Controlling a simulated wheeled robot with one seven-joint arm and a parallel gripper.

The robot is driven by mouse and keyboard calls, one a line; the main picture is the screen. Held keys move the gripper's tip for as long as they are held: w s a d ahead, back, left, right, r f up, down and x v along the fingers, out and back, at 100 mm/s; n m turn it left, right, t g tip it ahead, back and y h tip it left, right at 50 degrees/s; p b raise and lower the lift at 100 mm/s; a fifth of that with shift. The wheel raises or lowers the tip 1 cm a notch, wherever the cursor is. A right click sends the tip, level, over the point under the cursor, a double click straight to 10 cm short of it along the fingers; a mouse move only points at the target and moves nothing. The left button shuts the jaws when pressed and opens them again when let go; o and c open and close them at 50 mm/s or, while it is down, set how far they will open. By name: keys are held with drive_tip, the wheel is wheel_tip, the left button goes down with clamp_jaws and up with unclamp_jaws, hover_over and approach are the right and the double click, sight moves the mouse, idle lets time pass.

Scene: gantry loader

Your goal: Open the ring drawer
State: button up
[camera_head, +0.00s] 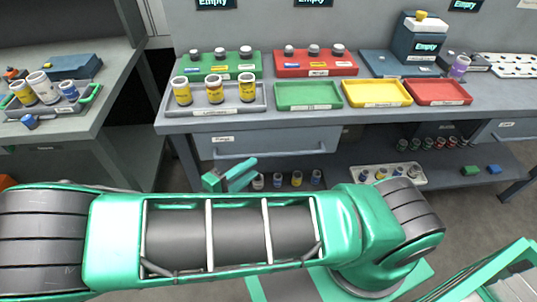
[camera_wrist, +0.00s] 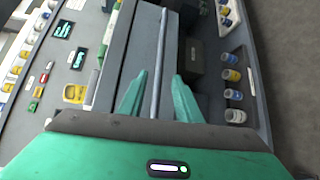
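A grey drawer (camera_head: 290,139) with a small pale label sits under the worktop; I cannot read the label. Its long bar handle (camera_wrist: 160,62) runs up the wrist view. My gripper (camera_head: 232,174) is just in front of this drawer, near the left part of the handle. In the wrist view my gripper (camera_wrist: 160,84) is open, with one green finger on each side of the bar and gaps between. The drawer looks closed. A second drawer (camera_head: 500,130) is at the far right, its label also too small to read.
The worktop (camera_head: 190,122) carries coloured trays, such as a green tray (camera_head: 308,96), and several jars. A lower shelf (camera_head: 335,168) below the drawer holds small jars and a white tray. A side bench (camera_head: 100,105) stands at the left.

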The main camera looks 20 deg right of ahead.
sight(270, 155)
drive_tip(key=x, duration=1)
drive_tip(key=shift+w+d, duration=0.15)
drive_tip(key=shift+w, duration=0.1)
drive_tip(key=shift+t, duration=0.3)
clamp_jaws()
